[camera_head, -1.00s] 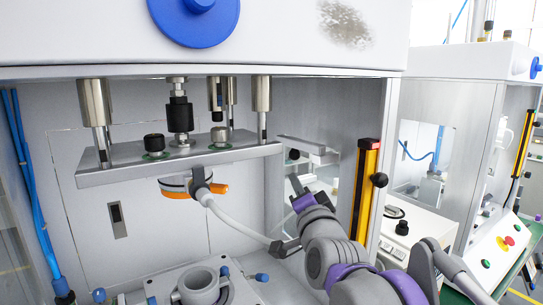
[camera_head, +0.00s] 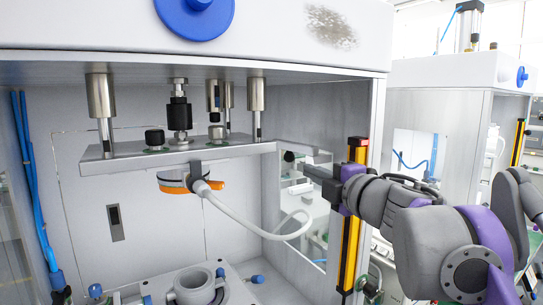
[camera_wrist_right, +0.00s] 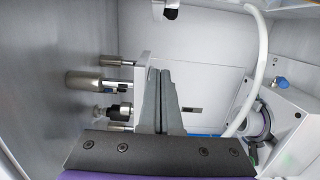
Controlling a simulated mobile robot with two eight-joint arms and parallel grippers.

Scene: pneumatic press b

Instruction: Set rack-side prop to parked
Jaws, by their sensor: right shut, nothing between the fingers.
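A short pale bar with a black knob (camera_head: 289,156) sticks out inside the press at the right wall, just right of the raised plate; I take it for the prop, but cannot tell for sure. In the right wrist view a black knob (camera_wrist_right: 171,13) shows at the top edge. My right gripper (camera_head: 308,171) points left into the press opening, just below and right of the knob. Its fingers are shut and empty; they also show in the right wrist view (camera_wrist_right: 160,76). I cannot see the fingers touching the knob. My left gripper is not in view.
The raised plate (camera_head: 180,153) hangs on steel columns left of the gripper. A white hose (camera_head: 245,228) loops below it from an orange-ringed part (camera_head: 178,185). A yellow-black strip (camera_head: 349,255) stands by the front right post. A grey ring fixture (camera_head: 193,288) sits below.

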